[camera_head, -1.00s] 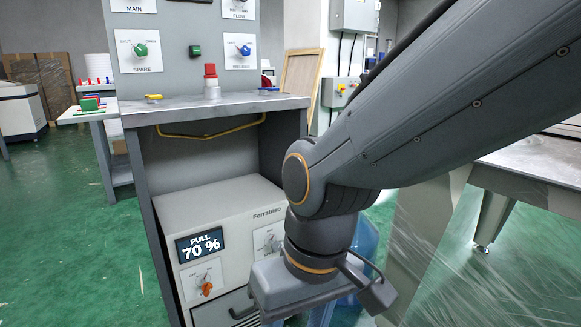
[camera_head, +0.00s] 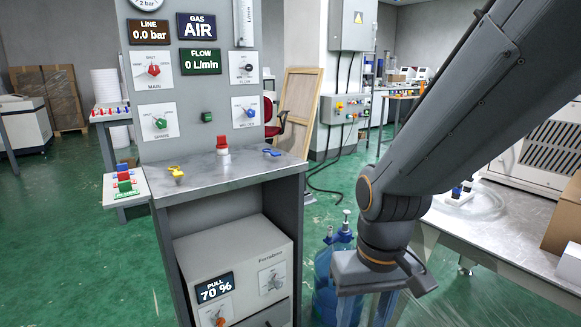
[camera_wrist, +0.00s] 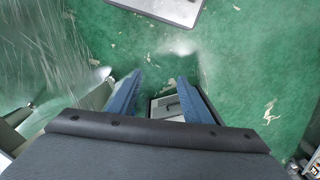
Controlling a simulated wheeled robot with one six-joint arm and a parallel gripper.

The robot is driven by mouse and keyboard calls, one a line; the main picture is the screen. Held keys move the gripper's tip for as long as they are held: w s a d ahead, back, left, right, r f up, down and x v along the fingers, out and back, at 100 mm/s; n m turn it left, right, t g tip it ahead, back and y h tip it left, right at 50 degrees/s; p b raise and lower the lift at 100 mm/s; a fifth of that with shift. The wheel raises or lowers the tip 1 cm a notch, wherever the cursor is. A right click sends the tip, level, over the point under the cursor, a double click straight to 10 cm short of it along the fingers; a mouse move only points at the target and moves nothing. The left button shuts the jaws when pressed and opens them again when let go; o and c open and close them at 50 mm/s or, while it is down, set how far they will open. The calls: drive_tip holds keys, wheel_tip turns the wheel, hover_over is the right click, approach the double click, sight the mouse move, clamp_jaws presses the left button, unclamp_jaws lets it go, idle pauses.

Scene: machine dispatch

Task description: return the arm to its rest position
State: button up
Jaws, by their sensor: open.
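My arm comes in from the upper right of the head view and bends down at an elbow-like joint. My gripper points down at the lower right of the panel stand; its fingers are mostly cut off in the head view. In the wrist view my gripper (camera_wrist: 157,95) shows two blue fingers held apart, with nothing between them. Green floor and a pale box-like thing lie below the fingers.
A grey panel stand (camera_head: 290,172) with knobs, displays and a red button (camera_head: 222,142) stands left of my arm. A Ferralonn box (camera_head: 245,262) sits in its lower bay. Blue bottles (camera_head: 325,285) stand behind my gripper. A metal table (camera_head: 510,225) is at right.

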drive_tip(key=s+d+r+m+p, duration=0.1)
drive_tip(key=s+d+r+p, duration=0.1)
drive_tip(key=d+r+p, duration=0.5)
drive_tip(key=r+p, duration=0.1)
drive_tip(key=p, duration=0.2)
drive_tip(key=shift+r+m+h, duration=0.2)
drive_tip(key=shift+m+h, duration=0.1)
drive_tip(key=shift+m, duration=0.1)
